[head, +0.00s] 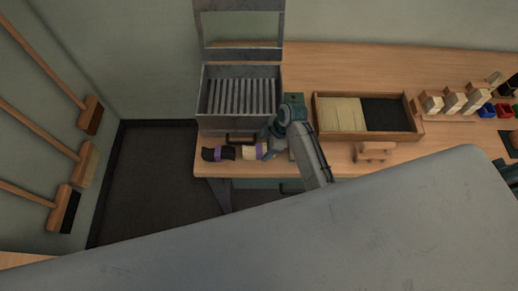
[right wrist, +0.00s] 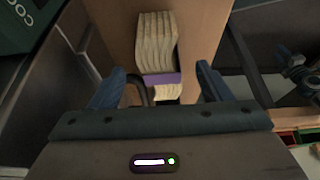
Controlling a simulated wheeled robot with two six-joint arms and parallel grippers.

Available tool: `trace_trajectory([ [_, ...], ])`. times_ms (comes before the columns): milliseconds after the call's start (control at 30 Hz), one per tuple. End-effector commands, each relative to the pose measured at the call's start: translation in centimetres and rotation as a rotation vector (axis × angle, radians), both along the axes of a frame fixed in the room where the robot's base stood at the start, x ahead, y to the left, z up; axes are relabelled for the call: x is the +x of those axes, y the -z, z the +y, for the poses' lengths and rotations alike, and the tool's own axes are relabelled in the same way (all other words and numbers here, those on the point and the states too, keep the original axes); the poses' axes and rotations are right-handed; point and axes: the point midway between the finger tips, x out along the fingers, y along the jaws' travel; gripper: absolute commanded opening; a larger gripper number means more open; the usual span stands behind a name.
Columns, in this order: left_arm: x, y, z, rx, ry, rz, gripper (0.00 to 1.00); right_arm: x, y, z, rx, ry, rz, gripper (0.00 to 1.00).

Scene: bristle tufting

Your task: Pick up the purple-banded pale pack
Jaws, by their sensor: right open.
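The pale pack with a purple band (head: 249,152) lies on the bench near its front left edge. In the right wrist view the pale pack (right wrist: 156,42) has fanned bristles at its far end and the purple band nearer me. My right gripper (head: 267,151) is at the right end of the pack. In the wrist view my right gripper (right wrist: 160,72) is open, with a finger on each side of the pack near the band and gaps visible. A dark pack with a purple band (head: 216,154) lies just left of the pale one. My left gripper is not in view.
A grey metal box with a slatted inside (head: 210,96) stands behind the packs. A wooden tray (head: 417,128) with pale and dark sections lies to the right. A small wooden block piece (head: 374,151) sits at the front edge. Brushes hang on the left wall.

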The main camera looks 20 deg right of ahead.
Motion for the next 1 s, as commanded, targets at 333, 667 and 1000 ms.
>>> trace_trajectory([
  [333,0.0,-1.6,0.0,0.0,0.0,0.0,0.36,0.1,3.0,1.1,0.001,0.001,-0.001,0.71],
  [667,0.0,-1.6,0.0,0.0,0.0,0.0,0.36,0.1,3.1,1.1,0.001,0.0,-0.001,0.49],
  [1000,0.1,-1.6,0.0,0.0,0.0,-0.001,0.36,0.1,3.0,1.1,0.001,0.0,-0.001,0.21],
])
